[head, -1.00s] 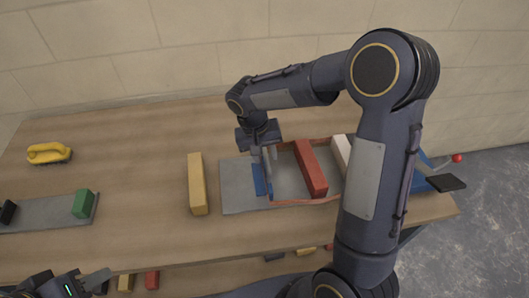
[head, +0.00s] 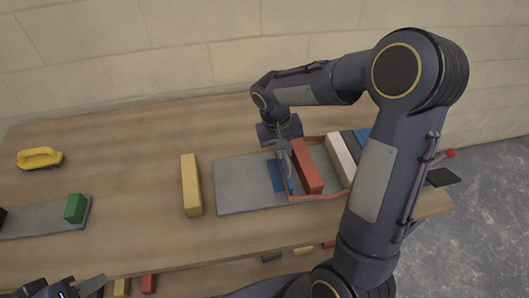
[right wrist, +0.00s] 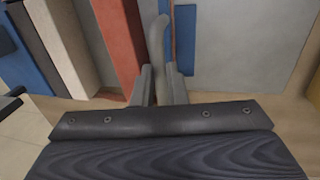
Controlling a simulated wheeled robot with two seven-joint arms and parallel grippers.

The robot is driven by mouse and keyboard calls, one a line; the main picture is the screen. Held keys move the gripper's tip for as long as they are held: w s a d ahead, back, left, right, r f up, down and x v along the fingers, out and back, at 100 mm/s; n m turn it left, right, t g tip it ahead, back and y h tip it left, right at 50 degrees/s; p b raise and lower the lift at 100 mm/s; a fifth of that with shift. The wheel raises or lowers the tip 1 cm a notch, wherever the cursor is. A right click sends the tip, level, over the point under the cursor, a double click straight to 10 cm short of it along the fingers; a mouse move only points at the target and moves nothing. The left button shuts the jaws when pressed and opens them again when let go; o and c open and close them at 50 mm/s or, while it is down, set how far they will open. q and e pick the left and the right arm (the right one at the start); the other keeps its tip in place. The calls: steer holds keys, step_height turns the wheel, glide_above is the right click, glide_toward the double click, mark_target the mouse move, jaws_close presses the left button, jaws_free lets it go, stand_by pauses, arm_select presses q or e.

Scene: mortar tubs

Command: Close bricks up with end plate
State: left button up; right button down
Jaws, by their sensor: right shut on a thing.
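On a grey board (head: 235,185) stands a row with a red brick (head: 308,168), a white brick (head: 341,158) and a dark piece beyond it. What looks like the end plate, with a blue foot (head: 277,176) and grey handle, stands just left of the red brick. My right gripper (head: 283,146) is shut on the handle (right wrist: 162,50). In the right wrist view, the red brick (right wrist: 118,45) is left of the handle and the blue foot (right wrist: 183,42) right of it. Whether plate and brick touch is unclear. My left gripper (head: 88,286) is at the lower left; its jaw state is unclear.
A reddish-brown band (head: 320,197) runs along the row. A yellow brick (head: 191,185) stands left of the board. The table between is clear.

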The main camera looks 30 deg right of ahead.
steer(key=shift+s+d, duration=0.25)
steer(key=shift+d, duration=0.65)
steer(key=c, duration=1.5)
jaws_free()
steer(key=shift+o, duration=0.2)
steer(key=r, duration=0.2)
steer(key=a+r, duration=0.1)
steer(key=r, duration=0.4)
steer(key=shift+w+a+r, duration=0.1)
steer(key=shift+w+a, duration=0.15)
steer(key=shift+r, duration=0.3)
